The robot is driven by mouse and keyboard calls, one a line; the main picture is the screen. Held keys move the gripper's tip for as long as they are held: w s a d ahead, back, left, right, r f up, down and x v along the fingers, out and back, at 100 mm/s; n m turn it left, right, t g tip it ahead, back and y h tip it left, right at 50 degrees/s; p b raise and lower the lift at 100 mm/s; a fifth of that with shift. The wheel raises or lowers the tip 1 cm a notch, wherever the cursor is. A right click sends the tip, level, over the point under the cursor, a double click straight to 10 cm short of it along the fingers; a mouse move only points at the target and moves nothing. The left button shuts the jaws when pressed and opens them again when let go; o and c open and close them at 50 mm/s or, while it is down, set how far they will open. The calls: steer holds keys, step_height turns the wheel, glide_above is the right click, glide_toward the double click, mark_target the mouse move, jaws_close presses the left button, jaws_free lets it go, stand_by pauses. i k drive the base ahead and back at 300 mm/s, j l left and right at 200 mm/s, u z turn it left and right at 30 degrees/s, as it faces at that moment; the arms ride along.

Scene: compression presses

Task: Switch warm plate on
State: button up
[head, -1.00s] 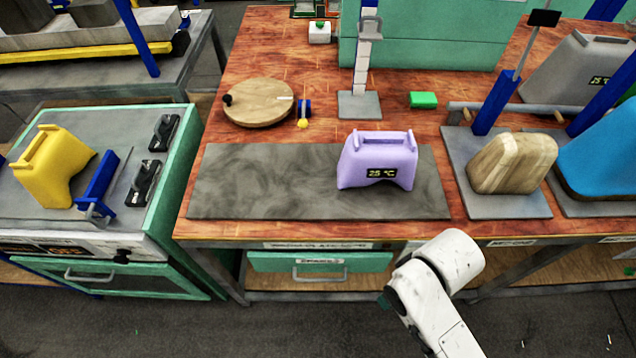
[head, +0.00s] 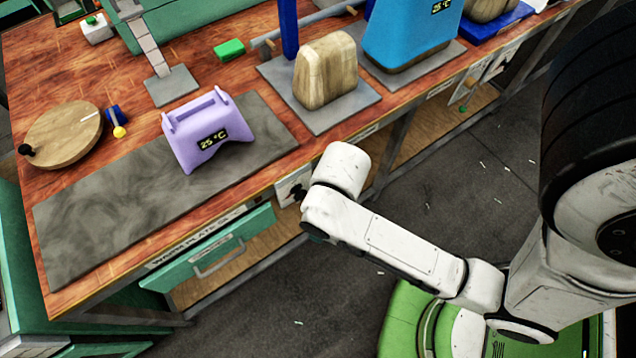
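The warm plate (head: 110,205), a mottled grey slab, lies flat along the front of the wooden table. A label (head: 195,243) on the table's front edge seems to read "WARM PLATE", but its end is too blurred to read. A purple block (head: 208,130) with a "25 °C" display stands on the plate's right part. A small pale panel (head: 288,184) with a dark knob sits under the edge, right of the drawer and partly hidden by my arm. The knob's setting cannot be told. My white arm reaches toward this panel; my gripper's fingers do not show.
A green drawer (head: 215,250) is below the plate. A wooden-looking block (head: 325,70) and a blue block (head: 410,30) with a display stand on grey bases to the right. A round wooden board (head: 62,135) is at left.

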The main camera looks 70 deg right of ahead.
mark_target(300, 195)
steer(key=k+l+z, duration=0.1)
steer(key=k+l, duration=0.45)
steer(key=k+l+u, duration=0.2)
steer(key=l, duration=0.25)
steer(key=i, duration=0.1)
